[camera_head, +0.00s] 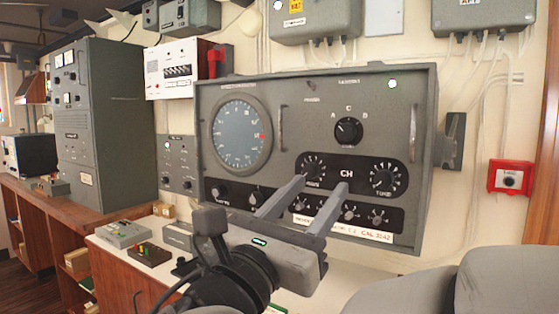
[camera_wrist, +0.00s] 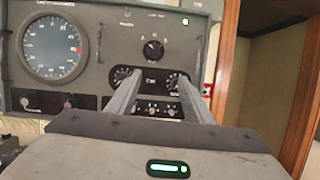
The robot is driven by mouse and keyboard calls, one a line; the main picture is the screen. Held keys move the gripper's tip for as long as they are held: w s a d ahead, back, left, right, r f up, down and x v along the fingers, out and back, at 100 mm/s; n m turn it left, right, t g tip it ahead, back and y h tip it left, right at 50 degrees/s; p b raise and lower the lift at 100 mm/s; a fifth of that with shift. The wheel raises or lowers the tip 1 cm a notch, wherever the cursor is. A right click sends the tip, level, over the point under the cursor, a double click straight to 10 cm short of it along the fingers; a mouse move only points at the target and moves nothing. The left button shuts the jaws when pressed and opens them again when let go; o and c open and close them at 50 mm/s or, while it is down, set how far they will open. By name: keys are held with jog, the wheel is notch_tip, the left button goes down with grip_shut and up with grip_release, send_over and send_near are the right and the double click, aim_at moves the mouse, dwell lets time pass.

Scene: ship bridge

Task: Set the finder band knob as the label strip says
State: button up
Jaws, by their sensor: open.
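The finder is a grey wall panel (camera_head: 300,90) with a round blue-grey dial (camera_head: 241,135). A black knob (camera_head: 348,130) with letters around it, among them A and C, sits at its upper right; I take it as the band knob. It also shows in the wrist view (camera_wrist: 154,50). Its exact pointer setting is too small to read. A white label strip (camera_head: 375,235) with red and dark print runs along the panel's lower edge; my gripper hides part of it and most print is unreadable. My gripper (camera_head: 321,183) is open and empty, in front of the panel and below the knob.
Two more dial knobs (camera_head: 384,178) flank the CH mark, with a row of small knobs below. Upright handles (camera_head: 417,127) stick out from the panel. A counter (camera_head: 110,240) with small boxes lies below left. A red call box (camera_head: 510,177) hangs at right.

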jog(key=a, duration=0.1)
jog(key=t+p, duration=0.1)
jog(key=p, duration=0.5)
send_near(345, 133)
jog(key=shift+n, duration=0.4)
jog(key=x, duration=0.8)
jog(key=shift+r, duration=0.1)
jog(key=c, duration=1)
jog(key=shift+c, duration=0.2)
